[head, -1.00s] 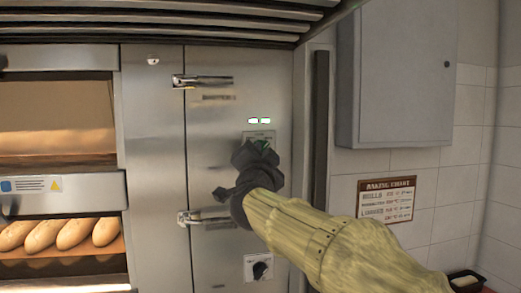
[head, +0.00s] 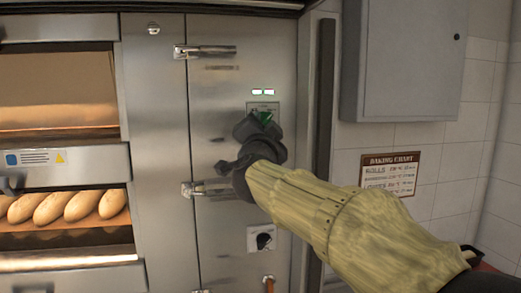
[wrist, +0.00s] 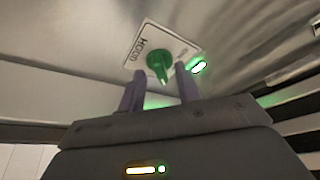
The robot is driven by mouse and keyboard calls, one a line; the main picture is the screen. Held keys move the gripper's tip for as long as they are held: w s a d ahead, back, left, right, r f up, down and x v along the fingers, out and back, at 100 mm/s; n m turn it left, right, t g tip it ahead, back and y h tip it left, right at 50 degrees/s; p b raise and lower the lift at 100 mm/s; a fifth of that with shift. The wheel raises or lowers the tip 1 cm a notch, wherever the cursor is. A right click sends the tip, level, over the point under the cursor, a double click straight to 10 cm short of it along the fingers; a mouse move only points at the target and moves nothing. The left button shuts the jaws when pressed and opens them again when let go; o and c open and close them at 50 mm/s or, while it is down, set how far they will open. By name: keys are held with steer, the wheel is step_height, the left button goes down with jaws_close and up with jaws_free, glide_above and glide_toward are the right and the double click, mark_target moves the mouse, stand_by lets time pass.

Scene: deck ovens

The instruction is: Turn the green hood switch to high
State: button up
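The green hood switch (head: 264,116) is a knob on a light plate labelled HOOD, on the steel panel right of the ovens. In the wrist view the knob (wrist: 159,62) is clear, with its narrow grip turned towards my fingers. My gripper (head: 260,128) is just below the switch in the head view and hides the lower part of its plate. In the wrist view my gripper (wrist: 160,90) is open, its two dark fingers apart and short of the knob, with nothing between them. Small green lights (head: 263,92) glow above the switch.
A black knob (head: 264,241) sits lower on the panel. A grey wall cabinet (head: 402,60) and a baking chart (head: 391,173) are on the right. Bread loaves (head: 70,207) lie in the oven.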

steer(key=b+v, duration=0.5)
steer(key=v, duration=1.1)
steer(key=shift+s, duration=0.15)
steer(key=shift+f, duration=0.15)
steer(key=w+d+f+n+g+y, duration=0.1)
steer(key=w+d+f+n+g, duration=0.15)
steer(key=f, duration=0.65)
steer(key=w+d+f+n+g+y, duration=0.1)
steer(key=w+f+n+g, duration=0.15)
steer(key=f, duration=0.75)
steer(key=w+d+f+n+g+y, duration=0.1)
steer(key=d+f+n+g, duration=0.2)
steer(key=f, duration=0.6)
steer(key=s+d+f+n+g+h, duration=0.1)
steer(key=s+d+f+g, duration=0.4)
steer(key=s+f, duration=0.3)
steer(key=s+d+f+g+h, duration=0.2)
steer(key=s+d+f+g, duration=0.3)
steer(key=f, duration=1)
steer(key=s+d, duration=0.2)
steer(key=s, duration=0.1)
steer(key=shift+n, duration=0.4)
steer(key=shift+a, duration=0.15)
